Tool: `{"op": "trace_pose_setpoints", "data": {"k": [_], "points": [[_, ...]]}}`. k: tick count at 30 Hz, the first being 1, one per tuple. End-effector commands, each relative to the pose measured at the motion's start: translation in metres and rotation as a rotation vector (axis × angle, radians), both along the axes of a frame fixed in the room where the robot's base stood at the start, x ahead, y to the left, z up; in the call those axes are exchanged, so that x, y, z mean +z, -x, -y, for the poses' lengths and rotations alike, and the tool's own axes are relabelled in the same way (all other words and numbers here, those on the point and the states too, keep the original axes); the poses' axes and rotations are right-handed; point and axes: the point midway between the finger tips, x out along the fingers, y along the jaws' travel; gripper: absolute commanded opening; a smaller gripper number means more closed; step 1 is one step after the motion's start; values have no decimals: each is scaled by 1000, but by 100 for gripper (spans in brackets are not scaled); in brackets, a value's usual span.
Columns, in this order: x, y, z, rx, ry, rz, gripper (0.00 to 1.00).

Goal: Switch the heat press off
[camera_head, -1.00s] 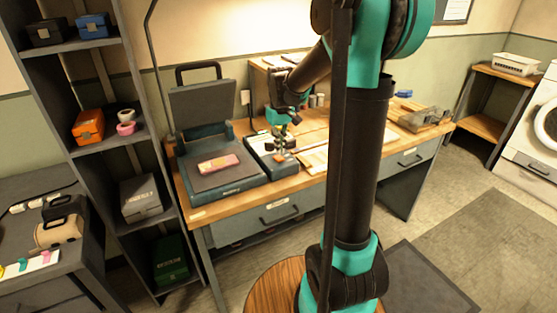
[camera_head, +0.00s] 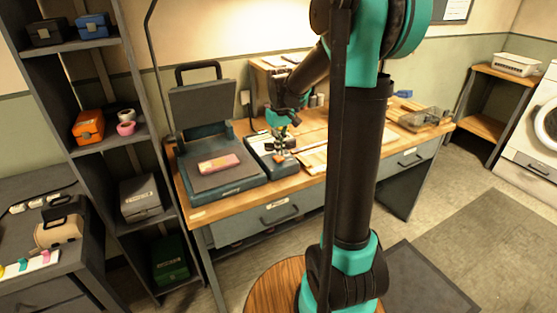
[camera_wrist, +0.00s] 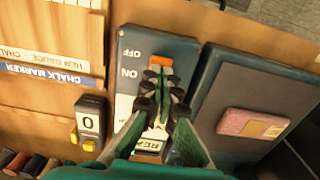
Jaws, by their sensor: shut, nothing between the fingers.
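The heat press (camera_head: 203,107) stands open at the left of the wooden bench, its lid raised. A pink piece (camera_head: 220,163) lies on its dark lower plate; it also shows in the wrist view (camera_wrist: 252,123). Right beside the press is its control box (camera_head: 262,148), marked ON and OFF in the wrist view (camera_wrist: 188,48). An orange switch (camera_wrist: 161,63) sits near the OFF end. My gripper (camera_wrist: 166,80) is shut and empty, its tips over the box close to the switch. Contact cannot be told. The tips partly hide the switch and a white label.
In the wrist view a small display (camera_wrist: 90,121) reading 0 and a chalk marker strip (camera_wrist: 50,74) lie beside the box. A dark shelf (camera_head: 104,148) stands left of the bench.

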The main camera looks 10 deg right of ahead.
Motion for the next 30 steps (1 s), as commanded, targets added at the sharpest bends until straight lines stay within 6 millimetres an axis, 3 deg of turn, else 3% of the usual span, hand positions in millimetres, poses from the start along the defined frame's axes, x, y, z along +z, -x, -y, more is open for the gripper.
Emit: {"op": "trace_pose_setpoints", "data": {"k": [30], "points": [[-14, 0, 0, 0, 0, 0, 0]]}}
